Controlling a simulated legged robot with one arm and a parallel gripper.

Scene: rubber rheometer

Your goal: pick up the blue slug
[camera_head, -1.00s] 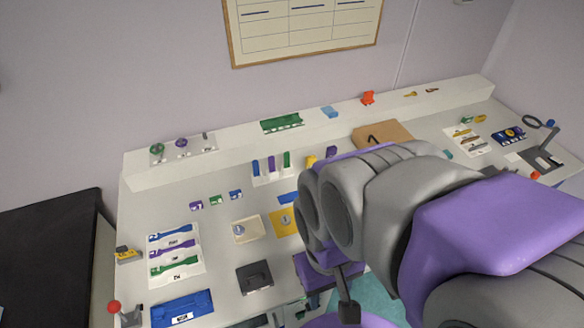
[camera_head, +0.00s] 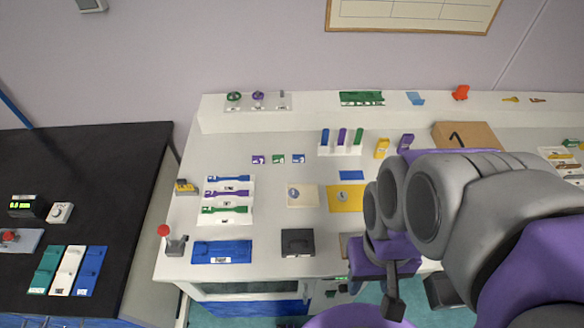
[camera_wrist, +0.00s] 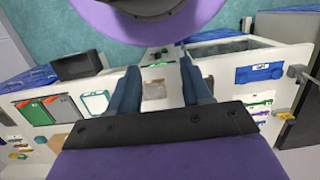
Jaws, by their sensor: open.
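I cannot tell which blue piece is the slug. In the head view, an upright blue cylinder (camera_head: 325,138) stands in a white rack (camera_head: 340,151) beside a purple one (camera_head: 342,136) and a green one (camera_head: 358,137). A small blue block (camera_head: 298,158) lies left of the rack, in a row with a purple block (camera_head: 258,159) and a green block (camera_head: 278,158). My gripper (camera_wrist: 157,62) shows open and empty in the wrist view, its two dark fingers apart. My arm fills the right of the head view, well away from these pieces.
A black box (camera_head: 297,242), a blue tray (camera_head: 222,251) and a red-knobbed lever (camera_head: 174,242) sit near the bench's front edge. A raised shelf (camera_head: 310,117) runs along the back. A dark bench (camera_head: 110,165) stands at left. My arm hides part of the bench's right side.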

